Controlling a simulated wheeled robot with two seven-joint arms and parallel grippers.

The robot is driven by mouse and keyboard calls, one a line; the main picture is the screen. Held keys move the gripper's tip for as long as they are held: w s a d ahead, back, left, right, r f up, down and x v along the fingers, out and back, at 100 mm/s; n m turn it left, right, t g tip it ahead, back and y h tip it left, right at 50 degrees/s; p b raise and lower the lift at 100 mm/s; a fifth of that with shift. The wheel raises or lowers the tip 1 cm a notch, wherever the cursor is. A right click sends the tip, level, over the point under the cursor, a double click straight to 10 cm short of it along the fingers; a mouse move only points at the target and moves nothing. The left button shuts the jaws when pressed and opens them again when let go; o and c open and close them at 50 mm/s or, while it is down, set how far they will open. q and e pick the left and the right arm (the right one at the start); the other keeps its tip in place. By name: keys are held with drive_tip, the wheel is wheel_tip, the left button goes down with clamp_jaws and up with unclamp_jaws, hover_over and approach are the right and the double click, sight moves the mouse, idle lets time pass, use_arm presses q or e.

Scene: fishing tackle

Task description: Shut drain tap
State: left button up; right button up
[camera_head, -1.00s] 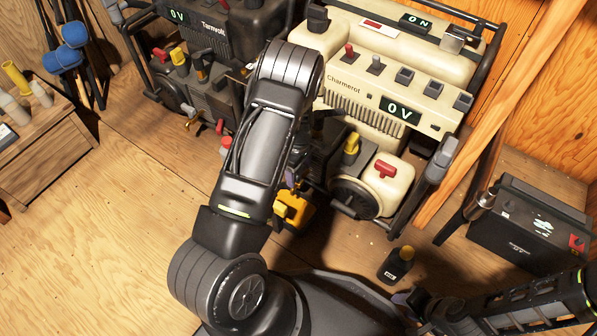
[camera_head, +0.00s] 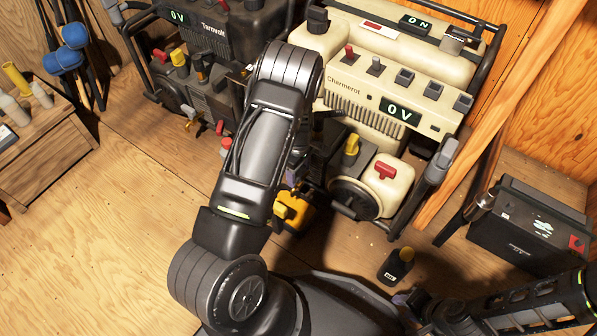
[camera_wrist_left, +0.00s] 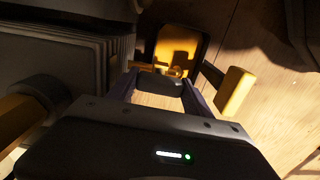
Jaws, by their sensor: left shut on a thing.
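The drain tap (camera_wrist_left: 172,70) shows in the left wrist view as a small brass fitting beyond my fingertips, above a yellow pan (camera_wrist_left: 185,45). My left gripper (camera_wrist_left: 158,84) is shut on it, as far as the dim picture shows; its handle position is not clear. In the head view, my left gripper (camera_head: 292,178) is low at the left side of the cream Charmerot generator (camera_head: 365,100), and my arm hides the tap.
A dark Tamvolt generator (camera_head: 225,40) stands at the back left. A black bottle with a yellow cap (camera_head: 394,266) stands on the floor at the front. A black battery (camera_head: 530,230) is at the right. A wooden crate (camera_head: 45,150) is at the left.

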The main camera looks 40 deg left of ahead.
use_arm(q)
drive_tip(key=shift+m, duration=0.3)
drive_tip(key=m, duration=0.3)
drive_tip(key=shift+m, duration=0.3)
drive_tip(key=m, duration=0.4)
drive_tip(key=shift+m+p, duration=0.3)
drive_tip(key=shift+p, duration=0.05)
drive_tip(key=m, duration=0.8)
drive_tip(key=shift+m, duration=0.4)
drive_tip(key=o, duration=1.1)
drive_tip(key=shift+r, duration=0.1)
